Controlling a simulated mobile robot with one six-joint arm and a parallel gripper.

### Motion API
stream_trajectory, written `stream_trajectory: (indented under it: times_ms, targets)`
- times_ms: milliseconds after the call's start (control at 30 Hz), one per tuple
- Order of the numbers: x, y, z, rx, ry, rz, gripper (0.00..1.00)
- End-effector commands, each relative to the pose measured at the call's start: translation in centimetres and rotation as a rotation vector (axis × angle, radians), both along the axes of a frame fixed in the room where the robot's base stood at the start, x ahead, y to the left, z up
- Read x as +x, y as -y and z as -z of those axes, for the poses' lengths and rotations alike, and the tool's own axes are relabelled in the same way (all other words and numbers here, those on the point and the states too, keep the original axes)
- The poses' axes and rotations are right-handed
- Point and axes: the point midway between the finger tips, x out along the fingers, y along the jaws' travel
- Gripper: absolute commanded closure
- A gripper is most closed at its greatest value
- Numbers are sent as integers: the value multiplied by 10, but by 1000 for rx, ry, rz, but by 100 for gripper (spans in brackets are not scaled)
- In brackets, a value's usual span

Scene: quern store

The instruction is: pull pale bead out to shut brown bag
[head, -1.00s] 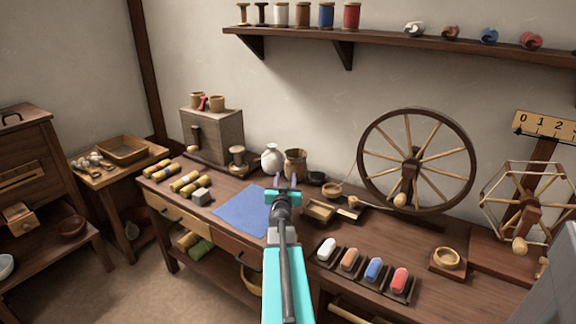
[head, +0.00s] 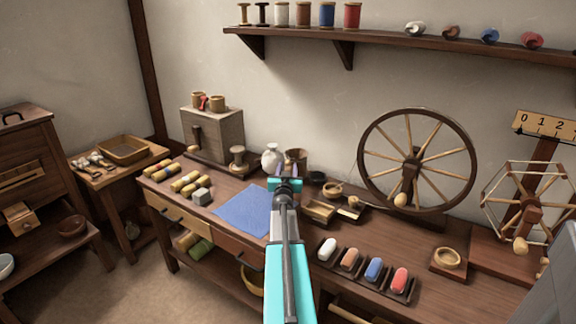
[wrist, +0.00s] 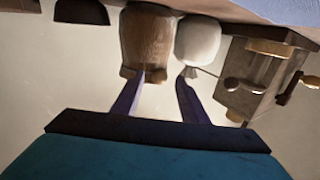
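The brown bag (head: 296,155) stands at the back of the workbench beside a white bag (head: 271,157). In the wrist view, which is upside down, the brown bag (wrist: 150,42) and the white bag (wrist: 198,40) hang side by side from the bench top. My gripper (head: 285,181) is in front of the bags in the head view and hides part of the brown one. I cannot make out the pale bead.
A wooden box with a crank (head: 212,135) stands left of the bags. A small dark pot (head: 316,177) and a spinning wheel (head: 415,160) are to the right. A blue cloth (head: 243,212) lies flat in front. Coloured rolls (head: 374,270) lie nearer.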

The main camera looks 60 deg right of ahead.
Motion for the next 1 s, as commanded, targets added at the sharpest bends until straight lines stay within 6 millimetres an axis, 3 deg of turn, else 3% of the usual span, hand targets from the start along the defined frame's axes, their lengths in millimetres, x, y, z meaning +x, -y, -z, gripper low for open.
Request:
stream_trajectory:
  times_ms: [400, 933, 1000]
  targets:
    - [16, 31, 0, -1, 0, 1, 60]
    - [18, 37, 0, 0, 0, 2, 60]
    - [18, 37, 0, 0, 0, 2, 72]
